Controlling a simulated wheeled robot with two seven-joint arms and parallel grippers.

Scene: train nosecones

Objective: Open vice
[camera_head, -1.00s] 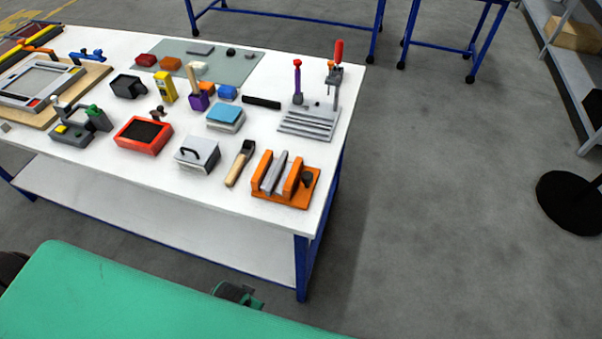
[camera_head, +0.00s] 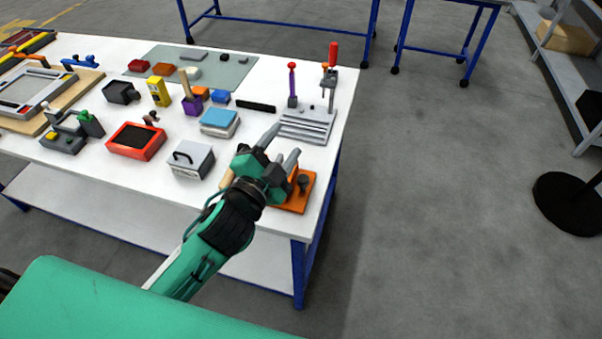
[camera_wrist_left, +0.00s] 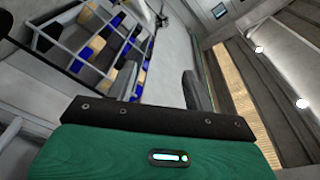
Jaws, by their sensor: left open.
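An orange vice-like block (camera_head: 299,194) with a dark knob stands at the table's front right corner. My left gripper (camera_head: 281,147) is open, and its two grey fingers are spread and point to the upper right. In the head view it covers most of the block, including its grey jaw plates. I cannot tell whether it touches the block. The left wrist view shows the green gripper body (camera_wrist_left: 150,152) and the room beyond, not the block. My right gripper is not in view.
The white table (camera_head: 85,165) holds several tools. A grey slotted stand (camera_head: 305,128) with a red-handled upright is behind the gripper. A grey box with a handle (camera_head: 190,160) and a red tray (camera_head: 137,141) lie to the left.

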